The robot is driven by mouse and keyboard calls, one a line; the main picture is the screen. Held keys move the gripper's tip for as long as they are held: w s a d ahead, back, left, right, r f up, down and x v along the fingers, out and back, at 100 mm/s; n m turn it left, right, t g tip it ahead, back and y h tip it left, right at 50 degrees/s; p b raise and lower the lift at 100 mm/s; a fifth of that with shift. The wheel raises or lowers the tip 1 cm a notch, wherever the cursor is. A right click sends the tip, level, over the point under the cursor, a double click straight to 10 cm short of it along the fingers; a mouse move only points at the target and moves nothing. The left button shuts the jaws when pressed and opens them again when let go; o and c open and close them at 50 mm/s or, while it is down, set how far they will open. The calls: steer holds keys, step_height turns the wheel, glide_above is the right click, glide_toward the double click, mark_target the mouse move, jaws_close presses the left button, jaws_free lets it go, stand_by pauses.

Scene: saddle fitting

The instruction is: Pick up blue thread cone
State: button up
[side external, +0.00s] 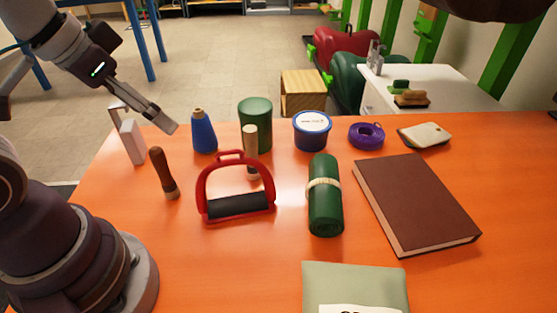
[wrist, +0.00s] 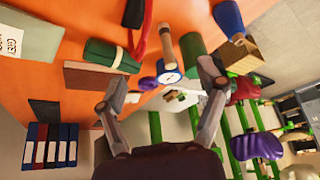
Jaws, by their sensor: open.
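The blue thread cone (side external: 203,133) stands upright near the far left of the orange table, with a tan tip on top. In the wrist view the blue cone (wrist: 228,18) is at the top right, partly cut off by the frame edge. My gripper (side external: 160,132) is above the table, to the left of the cone and apart from it. In the wrist view my gripper (wrist: 163,82) has its fingers spread wide, with nothing held between them. The cone lies outside the space between the fingers in that view.
A brown wooden handle (side external: 163,173) and a red stirrup (side external: 236,190) stand in front of the cone. A green cylinder (side external: 255,120) is close on its right, then a blue tub (side external: 312,132). A green roll (side external: 325,205) and brown book (side external: 415,200) lie further right.

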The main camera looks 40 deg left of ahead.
steer(key=n+y, duration=0.2)
steer(key=n, duration=0.2)
glide_toward(196, 112)
steer(key=f, duration=0.1)
steer(key=shift+n, duration=0.3)
steer(key=x, duration=1)
steer(key=shift+w+a+f, duration=0.15)
steer(key=shift+w+a, duration=0.1)
steer(key=shift+w, duration=0.2)
steer(key=c, duration=1.3)
